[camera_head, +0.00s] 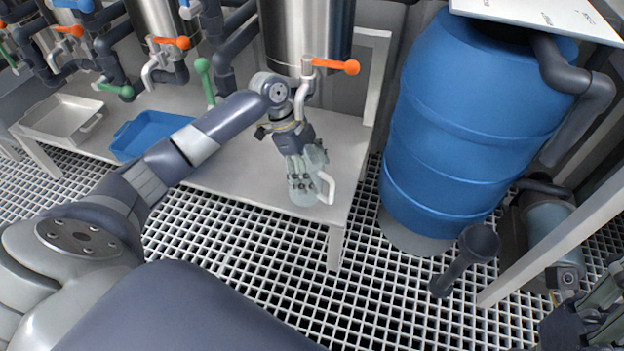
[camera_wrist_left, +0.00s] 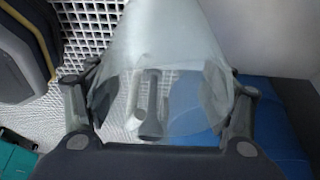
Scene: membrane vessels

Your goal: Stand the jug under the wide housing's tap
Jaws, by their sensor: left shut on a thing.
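The jug (camera_head: 304,196) is clear, with a pale handle (camera_head: 328,187) on its right. My left gripper (camera_head: 299,172) is shut on it from above, over the front right part of the bench. Whether its base touches the bench is unclear. In the left wrist view the see-through jug (camera_wrist_left: 165,50) lies between the two fingers. The widest-looking steel housing (camera_head: 306,30) hangs behind the gripper. Its tap has an orange lever (camera_head: 338,66); the jug is in front of this tap. My right gripper (camera_head: 598,322) shows only partly at the lower right corner, its fingers unclear.
The grey bench (camera_head: 235,165) has bare room left of the jug. A blue tray (camera_head: 150,132) and a pale tray (camera_head: 65,118) stand farther left. More tapped housings hang there. A large blue drum (camera_head: 450,120) stands right of the bench, on the floor grating (camera_head: 290,290).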

